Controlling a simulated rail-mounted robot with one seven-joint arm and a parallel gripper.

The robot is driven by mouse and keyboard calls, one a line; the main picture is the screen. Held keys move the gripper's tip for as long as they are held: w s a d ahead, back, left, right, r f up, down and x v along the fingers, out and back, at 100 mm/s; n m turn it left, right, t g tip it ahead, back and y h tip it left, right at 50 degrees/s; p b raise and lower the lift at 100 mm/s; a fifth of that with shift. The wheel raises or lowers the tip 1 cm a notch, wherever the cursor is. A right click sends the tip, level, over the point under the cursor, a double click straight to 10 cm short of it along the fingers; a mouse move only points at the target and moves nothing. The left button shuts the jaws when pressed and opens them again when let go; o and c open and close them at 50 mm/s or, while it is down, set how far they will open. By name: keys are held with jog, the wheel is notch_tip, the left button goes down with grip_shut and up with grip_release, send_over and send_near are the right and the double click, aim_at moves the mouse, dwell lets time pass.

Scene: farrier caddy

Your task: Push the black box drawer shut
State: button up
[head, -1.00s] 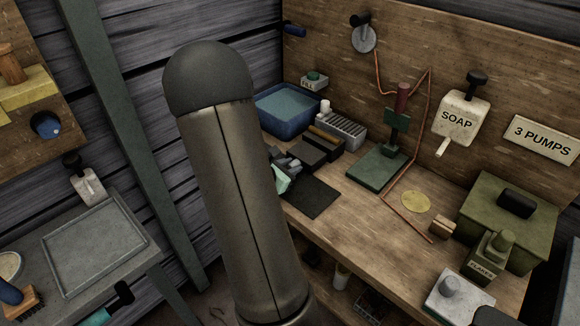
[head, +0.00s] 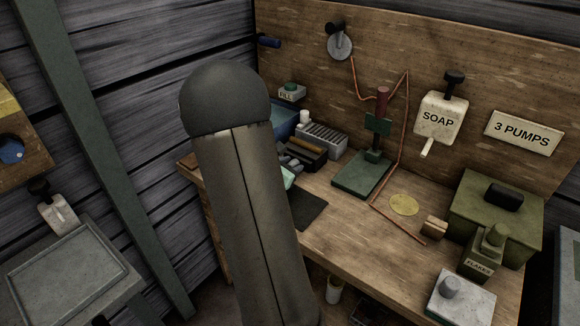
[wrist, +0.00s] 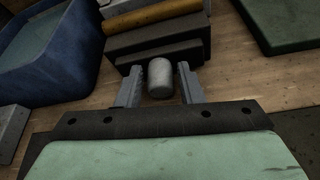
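The black box (head: 305,154) stands on the bench, with a brown bar along its top; it also shows in the wrist view (wrist: 150,40). Its dark drawer front (wrist: 165,56) faces my gripper and carries a rounded grey knob (wrist: 160,80). How far the drawer stands out is hard to tell. My gripper (wrist: 160,70) is open, one grey finger on each side of the knob, with gaps to both. The fingertips are close to the drawer front; contact cannot be made out. In the head view my arm hides part of the gripper and the bench.
A blue basin (wrist: 50,50) is left of the box, and a grey ribbed block (head: 322,138) stands behind it. A green plate with a post (head: 362,174) is to the right. A black mat (head: 306,209) lies in front. The soap dispenser (head: 440,118) hangs on the back wall.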

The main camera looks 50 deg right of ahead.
jog(key=shift+a, duration=0.1)
jog(key=p+v, duration=0.1)
jog(key=v, duration=1.5)
jog(key=shift+a, duration=0.1)
jog(key=shift+s+a+r, duration=0.15)
jog(key=shift+a+r, duration=0.1)
jog(key=shift+a, duration=0.25)
